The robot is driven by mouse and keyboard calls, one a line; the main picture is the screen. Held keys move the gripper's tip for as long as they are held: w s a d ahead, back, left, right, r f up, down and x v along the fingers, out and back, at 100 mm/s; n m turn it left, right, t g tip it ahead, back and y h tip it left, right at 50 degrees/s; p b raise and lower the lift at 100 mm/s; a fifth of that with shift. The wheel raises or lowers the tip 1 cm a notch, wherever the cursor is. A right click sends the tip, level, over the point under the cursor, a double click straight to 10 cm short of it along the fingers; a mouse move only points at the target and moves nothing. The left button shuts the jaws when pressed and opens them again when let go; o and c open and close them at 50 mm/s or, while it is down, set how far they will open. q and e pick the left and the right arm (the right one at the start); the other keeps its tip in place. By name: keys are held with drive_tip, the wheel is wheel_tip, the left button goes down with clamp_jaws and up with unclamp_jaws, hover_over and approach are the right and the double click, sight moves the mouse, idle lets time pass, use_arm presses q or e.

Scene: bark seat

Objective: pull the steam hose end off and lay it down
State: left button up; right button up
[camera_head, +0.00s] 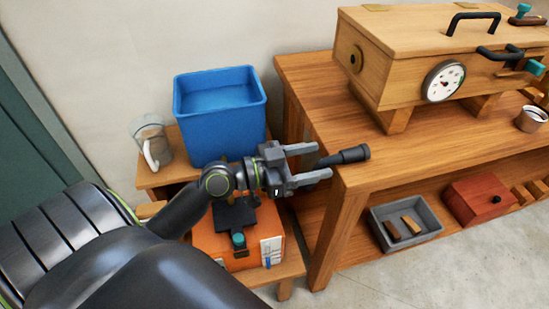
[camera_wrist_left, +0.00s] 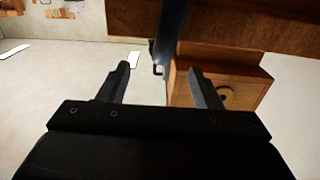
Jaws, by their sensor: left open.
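The black steam hose end (camera_head: 350,155) lies at the front left corner of the wooden bench, with its thick collar pointing right. It is apart from the wooden steam box (camera_head: 400,85) and the round brass port (camera_head: 356,59) on that box's left end. My left gripper (camera_head: 318,161) is open at the bench's left edge, its fingers pointing right toward the hose end. In the left wrist view a dark length, likely the hose (camera_wrist_left: 170,35), shows beyond and between the open fingers (camera_wrist_left: 160,78). I cannot tell whether they touch it. My right gripper is out of view.
A blue bin (camera_head: 220,112) and a clear jug (camera_head: 152,142) stand on a low stand at left. An orange box (camera_head: 237,245) sits below my left gripper. A grey tray (camera_head: 410,222) and a red box (camera_head: 480,200) are on the lower shelf.

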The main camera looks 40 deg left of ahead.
use_arm(q)
drive_tip(key=b+v, duration=0.3)
drive_tip(key=v, duration=0.4)
drive_tip(key=shift+s+a, duration=0.25)
drive_tip(key=shift+s, duration=0.05)
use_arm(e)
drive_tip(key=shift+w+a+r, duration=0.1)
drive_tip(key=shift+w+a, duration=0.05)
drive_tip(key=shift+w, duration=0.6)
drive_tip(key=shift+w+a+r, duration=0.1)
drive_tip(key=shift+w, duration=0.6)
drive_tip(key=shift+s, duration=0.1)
